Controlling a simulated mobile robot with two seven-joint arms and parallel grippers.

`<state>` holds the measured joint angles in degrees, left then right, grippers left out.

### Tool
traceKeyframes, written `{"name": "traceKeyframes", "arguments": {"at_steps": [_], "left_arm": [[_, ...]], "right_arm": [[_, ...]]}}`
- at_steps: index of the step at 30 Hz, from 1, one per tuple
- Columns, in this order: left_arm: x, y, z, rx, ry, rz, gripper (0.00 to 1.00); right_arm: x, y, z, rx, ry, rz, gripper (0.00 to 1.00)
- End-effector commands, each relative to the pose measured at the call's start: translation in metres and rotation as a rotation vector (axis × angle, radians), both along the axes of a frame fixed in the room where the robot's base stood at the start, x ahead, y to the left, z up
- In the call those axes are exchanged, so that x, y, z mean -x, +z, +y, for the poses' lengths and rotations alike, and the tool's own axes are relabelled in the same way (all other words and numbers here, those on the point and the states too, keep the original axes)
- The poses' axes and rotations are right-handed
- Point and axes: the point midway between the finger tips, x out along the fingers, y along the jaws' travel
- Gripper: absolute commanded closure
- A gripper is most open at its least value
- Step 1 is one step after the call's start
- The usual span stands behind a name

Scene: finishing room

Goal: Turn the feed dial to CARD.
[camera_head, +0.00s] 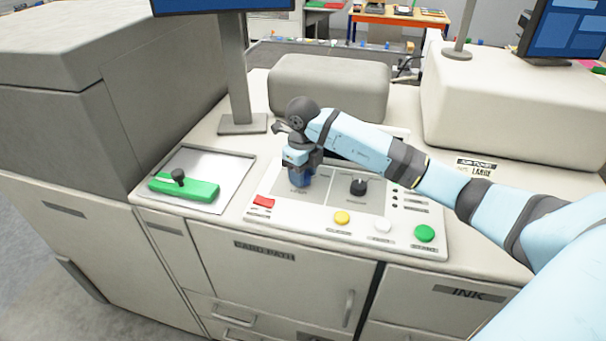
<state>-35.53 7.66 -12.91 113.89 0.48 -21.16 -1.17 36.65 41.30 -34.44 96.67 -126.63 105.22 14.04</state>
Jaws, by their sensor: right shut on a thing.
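My right gripper (300,168) comes in from the right and points down at the control panel (268,216). It is shut on a dark blue dial (300,180) on the panel's left grey field, and its fingers hide the dial's upper part. I take this dial to be the feed dial, but its position marks are hidden or too small to read, so I cannot tell where it points. A black dial (358,187) stands apart to its right, untouched. My left gripper is not in view.
The panel also has a red switch (264,201), a yellow button (342,217), a white button (383,226) and a green button (424,233). A monitor post (236,75) stands behind.

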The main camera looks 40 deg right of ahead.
Motion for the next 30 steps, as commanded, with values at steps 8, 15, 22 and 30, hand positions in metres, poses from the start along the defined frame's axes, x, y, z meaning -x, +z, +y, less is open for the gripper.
{"name": "traceKeyframes", "arguments": {"at_steps": [8,15,22,30], "left_arm": [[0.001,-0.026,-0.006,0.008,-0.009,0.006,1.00],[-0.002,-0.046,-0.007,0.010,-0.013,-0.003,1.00],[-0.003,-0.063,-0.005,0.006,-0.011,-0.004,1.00],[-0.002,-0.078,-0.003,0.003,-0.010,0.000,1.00]], "right_arm": [[-0.001,-0.003,-0.002,0.003,0.200,-0.004,0.80],[-0.001,-0.003,-0.001,0.002,0.420,-0.005,0.80],[-0.001,-0.002,-0.001,0.001,0.604,-0.005,0.80],[-0.001,-0.001,0.000,0.000,0.750,-0.004,0.81]]}}
